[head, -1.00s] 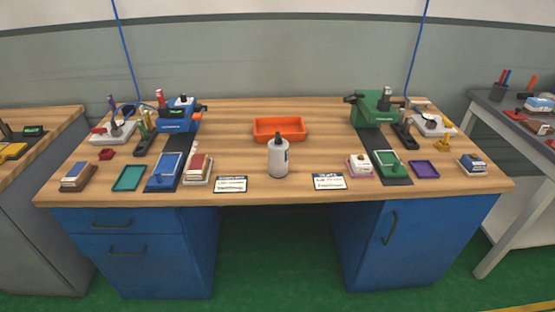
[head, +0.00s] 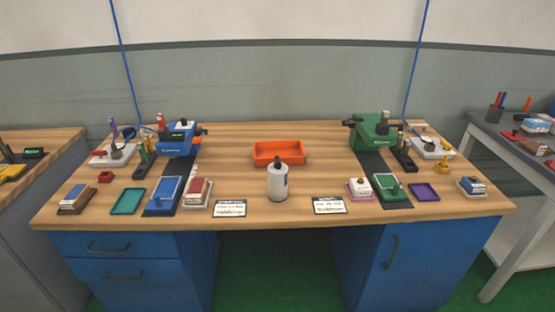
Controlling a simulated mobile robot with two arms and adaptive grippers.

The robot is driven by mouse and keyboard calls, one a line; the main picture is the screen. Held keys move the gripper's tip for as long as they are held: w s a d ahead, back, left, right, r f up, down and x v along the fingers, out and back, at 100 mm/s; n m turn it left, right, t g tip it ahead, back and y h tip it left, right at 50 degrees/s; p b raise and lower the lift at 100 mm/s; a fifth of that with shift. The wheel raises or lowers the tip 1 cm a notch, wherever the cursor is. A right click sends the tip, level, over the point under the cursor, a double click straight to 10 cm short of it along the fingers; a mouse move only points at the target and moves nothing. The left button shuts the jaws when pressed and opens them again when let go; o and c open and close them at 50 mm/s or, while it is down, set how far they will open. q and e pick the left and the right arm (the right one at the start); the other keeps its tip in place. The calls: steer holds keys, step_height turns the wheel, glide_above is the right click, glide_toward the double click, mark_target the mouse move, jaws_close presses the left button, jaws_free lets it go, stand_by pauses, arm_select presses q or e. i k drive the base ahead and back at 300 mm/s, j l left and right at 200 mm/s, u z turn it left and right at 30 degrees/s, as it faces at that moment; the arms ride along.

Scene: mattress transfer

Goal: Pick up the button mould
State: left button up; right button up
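No single object is clearly marked as the button mould, and I cannot tell which one it is. On the left of the wooden workbench (head: 275,212) a blue tray-like piece (head: 163,191) with a small knob lies on a dark strip before a blue machine (head: 176,139). On the right a similar green piece (head: 391,187) lies on a dark strip before a green machine (head: 372,131). Small blocks on bases (head: 198,190) and (head: 359,188) sit beside them. Neither of my grippers is in view.
A white bottle (head: 278,184) stands mid-bench before an orange tray (head: 279,153). Two label cards (head: 230,208) and (head: 329,205) lie near the front edge. A teal tray (head: 129,201) and a purple tray (head: 424,192) lie outward. Side tables flank the bench.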

mark_target(278, 179)
steer(key=i+l, duration=0.1)
steer(key=i, duration=1)
steer(key=k, duration=0.45)
steer(key=l+u, duration=0.05)
